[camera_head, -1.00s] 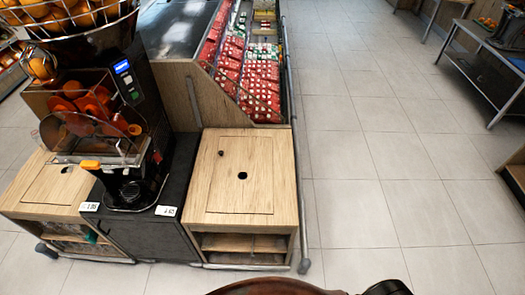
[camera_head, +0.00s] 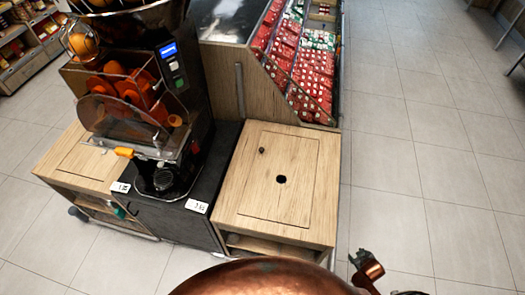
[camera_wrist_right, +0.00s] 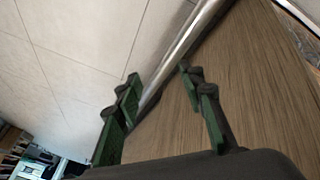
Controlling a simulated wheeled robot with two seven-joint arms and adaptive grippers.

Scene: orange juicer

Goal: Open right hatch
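The right hatch (camera_head: 278,178) is a light wooden panel with a dark round hole, lying flat and shut in the top of the right cabinet (camera_head: 232,205). A small dark knob (camera_head: 261,150) sits near its upper left corner. My right gripper (camera_head: 362,264) is at the lower right in the head view, beside the cabinet's front right corner and apart from the hatch. In the right wrist view the green-padded fingers of my right gripper (camera_wrist_right: 160,78) are spread with nothing between them. My left gripper is not in view.
The orange juicer (camera_head: 140,90) stands on a dark stand left of the cabinet. A second wooden hatch cabinet (camera_head: 88,160) is further left. A display of red packs (camera_head: 295,75) stands behind. A metal rail (camera_wrist_right: 185,45) runs along the wood. Tiled floor at right is clear.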

